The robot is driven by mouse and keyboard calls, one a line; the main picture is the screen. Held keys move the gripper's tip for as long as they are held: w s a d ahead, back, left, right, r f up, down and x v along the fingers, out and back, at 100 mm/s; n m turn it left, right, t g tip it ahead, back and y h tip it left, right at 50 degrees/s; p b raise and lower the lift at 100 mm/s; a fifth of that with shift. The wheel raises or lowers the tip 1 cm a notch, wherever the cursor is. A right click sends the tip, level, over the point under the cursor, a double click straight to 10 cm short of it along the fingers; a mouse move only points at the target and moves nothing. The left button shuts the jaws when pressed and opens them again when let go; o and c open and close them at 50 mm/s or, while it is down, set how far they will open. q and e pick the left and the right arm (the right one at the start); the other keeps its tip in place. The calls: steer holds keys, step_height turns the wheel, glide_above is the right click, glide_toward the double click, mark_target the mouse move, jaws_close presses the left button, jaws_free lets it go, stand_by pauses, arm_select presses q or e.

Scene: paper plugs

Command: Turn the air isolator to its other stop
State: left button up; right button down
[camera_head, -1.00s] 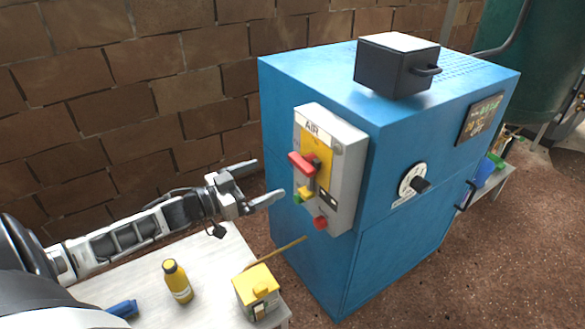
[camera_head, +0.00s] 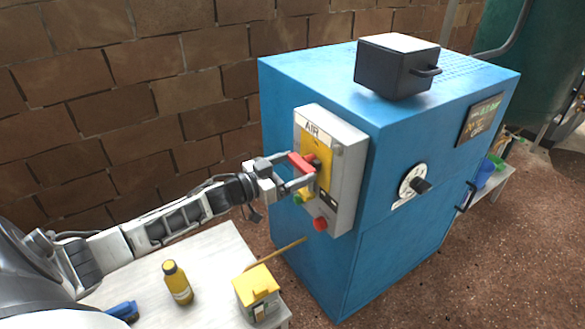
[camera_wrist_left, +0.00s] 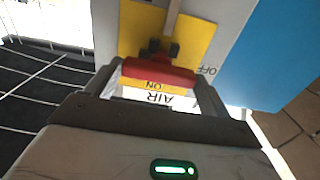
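The air isolator is a grey box (camera_head: 345,165) labelled AIR, with a yellow plate and a red handle (camera_head: 301,163), on the blue cabinet's left face. In the left wrist view the red handle (camera_wrist_left: 158,73) lies beside the word ON; OFF is printed to the right of the yellow plate (camera_wrist_left: 195,40). My left gripper (camera_head: 286,170) is at the handle, fingers spread. In the wrist view the fingers of my left gripper (camera_wrist_left: 158,85) stand either side of the handle, with narrow gaps. My right gripper is out of view.
A red button (camera_head: 320,224) and a green one (camera_head: 298,198) sit low on the box. A dark pot (camera_head: 390,68) stands on the blue cabinet (camera_head: 390,250). A white table (camera_head: 215,265) below my arm holds a yellow bottle (camera_head: 176,283) and a yellow-topped box (camera_head: 257,295).

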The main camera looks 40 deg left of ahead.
arm_select(q)
steer(key=shift+c, duration=1.4)
steer(key=shift+m, duration=0.3)
steer(key=m, duration=0.7)
steer(key=shift+m+b, duration=0.3)
steer(key=shift+m, duration=0.1)
steer(key=m+b, duration=0.1)
steer(key=m, duration=0.4)
steer(key=shift+f, duration=0.1)
steer(key=shift+m+b, duration=0.95)
steer(key=shift+m, duration=1.35)
steer(key=o, duration=0.9)
